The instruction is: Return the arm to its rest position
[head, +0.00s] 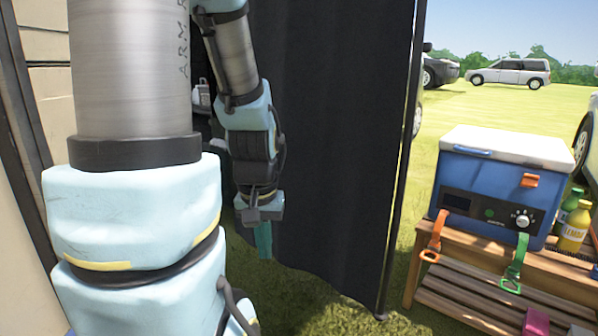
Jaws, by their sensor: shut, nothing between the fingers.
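My arm fills the left side of the head view, in pale blue and grey links. Its far part hangs down in front of a dark curtain. My gripper (264,242) is at the lower end of it, pointing down, with teal fingers shut and nothing between them. The gripper is above the grass and apart from the wooden bench. Part of the arm is hidden behind its own large near link.
A dark curtain (335,130) hangs from a pole just behind the arm. A blue cooler (490,200) with a white lid stands on a slatted wooden bench (470,305) at right, with bottles (574,228) beside it. Open grass (500,108) and parked vehicles (508,73) lie beyond.

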